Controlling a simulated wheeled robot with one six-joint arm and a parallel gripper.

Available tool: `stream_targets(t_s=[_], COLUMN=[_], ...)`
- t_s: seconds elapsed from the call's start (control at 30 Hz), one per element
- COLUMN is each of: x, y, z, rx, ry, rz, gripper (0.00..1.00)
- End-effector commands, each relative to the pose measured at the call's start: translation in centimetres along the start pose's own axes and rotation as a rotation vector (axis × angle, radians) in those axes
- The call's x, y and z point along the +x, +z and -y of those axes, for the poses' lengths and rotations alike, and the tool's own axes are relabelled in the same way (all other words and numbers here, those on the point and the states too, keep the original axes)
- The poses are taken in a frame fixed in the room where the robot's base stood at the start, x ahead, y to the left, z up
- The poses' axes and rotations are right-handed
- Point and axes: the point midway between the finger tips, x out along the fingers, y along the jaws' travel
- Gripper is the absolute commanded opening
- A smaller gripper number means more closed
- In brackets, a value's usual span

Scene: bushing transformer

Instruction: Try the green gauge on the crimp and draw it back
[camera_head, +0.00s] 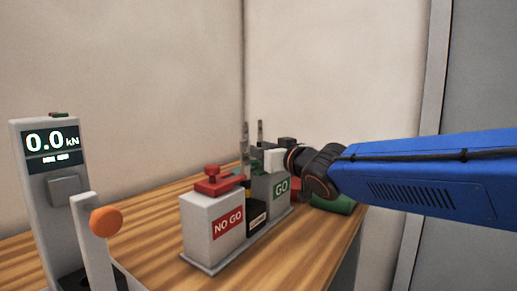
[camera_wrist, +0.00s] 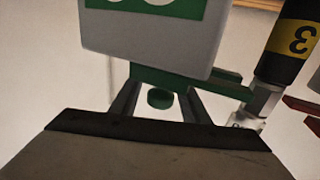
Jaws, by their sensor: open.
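The green gauge (camera_wrist: 172,84) shows in the wrist view at the edge of the grey GO block (camera_wrist: 150,40), with a green arm reaching right and a small round green knob (camera_wrist: 160,98). My gripper (camera_wrist: 160,106) is open, its dark fingers on either side of the knob; contact cannot be told.
A red gauge (camera_head: 214,182) sits on the NO GO block (camera_head: 212,225) at the front of the rack. A press with a 0.0 kN display (camera_head: 52,142) and orange knob (camera_head: 106,221) stands left. Thin upright posts (camera_head: 245,140) rise behind. The front wooden table (camera_head: 150,240) is clear.

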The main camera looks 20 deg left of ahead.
Motion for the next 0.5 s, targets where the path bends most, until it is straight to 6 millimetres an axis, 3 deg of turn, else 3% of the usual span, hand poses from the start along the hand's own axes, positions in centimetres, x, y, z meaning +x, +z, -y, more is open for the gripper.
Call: stream_targets(t_s=[0.37, 0.5], x=[0.45, 0.44], y=[-0.02, -0.02], z=[0.02, 0.02], rx=[0.0, 0.0], ry=[0.0, 0.0], rz=[0.0, 0.0], gripper=[0.42, 0.08])
